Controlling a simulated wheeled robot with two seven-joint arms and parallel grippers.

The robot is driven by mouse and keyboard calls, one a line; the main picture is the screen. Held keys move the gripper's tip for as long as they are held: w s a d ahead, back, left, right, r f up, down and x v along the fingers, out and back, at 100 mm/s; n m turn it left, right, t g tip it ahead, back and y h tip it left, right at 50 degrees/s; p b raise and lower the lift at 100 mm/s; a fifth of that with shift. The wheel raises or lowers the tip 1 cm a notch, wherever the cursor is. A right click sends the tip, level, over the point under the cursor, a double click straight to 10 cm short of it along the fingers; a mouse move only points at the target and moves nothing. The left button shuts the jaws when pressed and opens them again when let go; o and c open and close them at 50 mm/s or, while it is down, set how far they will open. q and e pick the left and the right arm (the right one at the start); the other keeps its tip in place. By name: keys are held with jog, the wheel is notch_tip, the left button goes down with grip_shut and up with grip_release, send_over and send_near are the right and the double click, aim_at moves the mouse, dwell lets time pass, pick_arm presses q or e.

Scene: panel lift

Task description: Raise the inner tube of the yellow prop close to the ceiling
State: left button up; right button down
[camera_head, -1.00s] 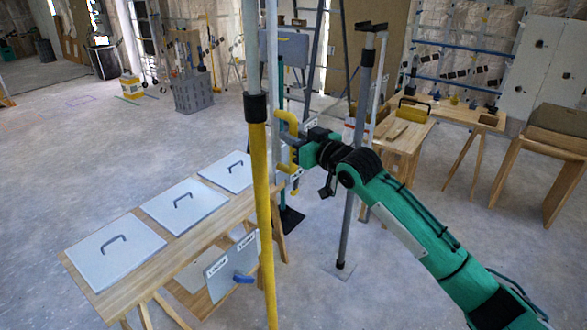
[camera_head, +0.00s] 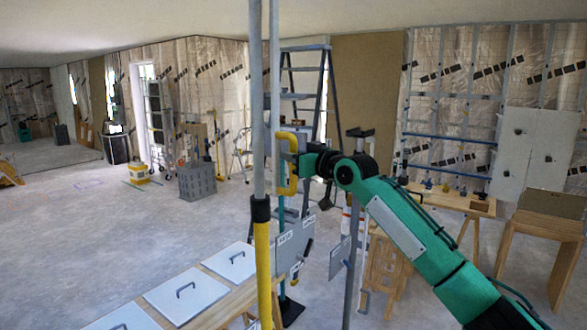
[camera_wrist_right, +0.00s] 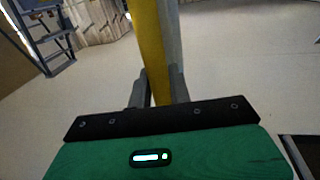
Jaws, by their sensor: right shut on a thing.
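The yellow prop shows in the head view as a yellow outer tube (camera_head: 263,275) with a black collar (camera_head: 260,208). Its light grey inner tube (camera_head: 258,110) stands upright out of the collar. Its top is cut off by the upper picture edge. A yellow handle (camera_head: 292,165) sits beside a thin grey bar just right of the inner tube, above the collar's height. My right gripper (camera_head: 296,161) is shut on the handle. In the right wrist view, the yellow handle (camera_wrist_right: 146,45) stands upright between the fingers with a grey tube beside it. My left gripper is not in view.
The ceiling (camera_head: 200,18) shows along the top. A low wooden table with white handled panels (camera_head: 185,291) stands at lower left. Labelled plates (camera_head: 284,247) and a grey prop (camera_head: 351,240) stand behind the yellow prop. A stepladder (camera_head: 310,80) and wooden benches stand farther back.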

jog(key=shift+r, duration=0.75)
jog(key=c, duration=1.3)
grip_release()
jog(key=shift+f, duration=0.1)
jog(key=shift+c, duration=0.2)
jog(key=shift+f, duration=0.1)
jog(key=b+v, duration=0.7)
jog(key=v, duration=0.7)
